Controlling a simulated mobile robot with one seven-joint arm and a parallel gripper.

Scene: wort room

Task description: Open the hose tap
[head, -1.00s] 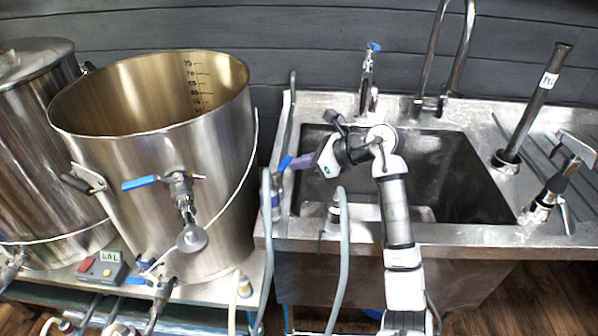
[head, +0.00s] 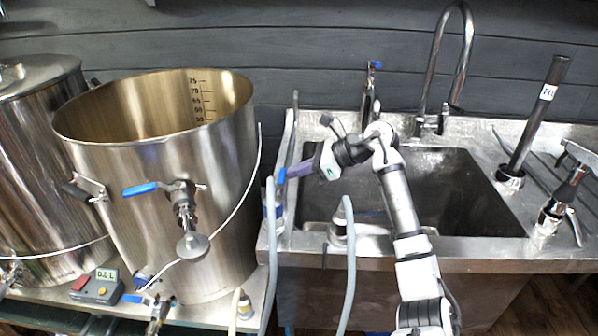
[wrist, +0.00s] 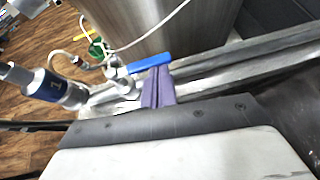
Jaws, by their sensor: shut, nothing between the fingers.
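The hose tap has a blue lever (head: 281,176) and sits at the left front corner of the sink, beside the grey hose. In the wrist view the blue lever (wrist: 150,63) lies across the tips of my fingers, with the metal tap body to its left. My gripper (head: 291,173) has purple fingers pressed together with nothing between them. In the wrist view my gripper (wrist: 158,72) is at the lever's near side, touching or almost touching it; I cannot tell which. The tap body is partly hidden behind the hose in the head view.
A large steel kettle (head: 150,150) with its own blue-handled valve (head: 140,189) stands left of the tap. The sink basin (head: 450,190) is under and right of my arm. Grey hoses (head: 348,260) rise in front. A blue-ringed hose fitting (wrist: 62,90) is close in the wrist view.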

